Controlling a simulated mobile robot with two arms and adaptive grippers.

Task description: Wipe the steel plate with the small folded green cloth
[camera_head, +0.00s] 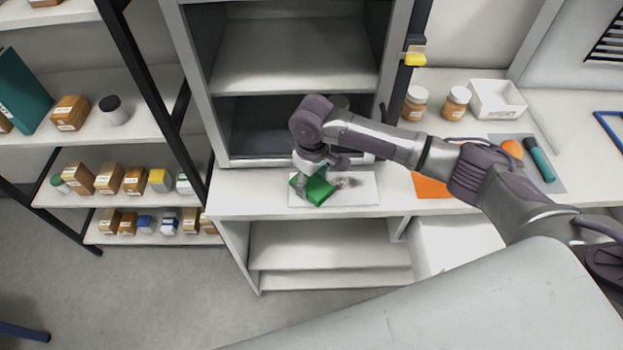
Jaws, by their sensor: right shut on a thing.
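The small folded green cloth (317,191) is in my right gripper (318,177), which comes down from above and is shut on it. The cloth is over the left part of the steel plate (355,197), a pale flat rectangle on the white counter. It looks to be touching the plate, but the gripper hides part of the contact. A dark grey smudge (350,182) shows on the plate just right of the cloth. My left gripper is not in view.
An open grey cabinet (295,55) stands right behind the plate. To the right are an orange sheet (429,187), two jars (415,100), a white bin (497,98) and a teal-handled tool (540,160). A shelf of small boxes (134,181) stands left.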

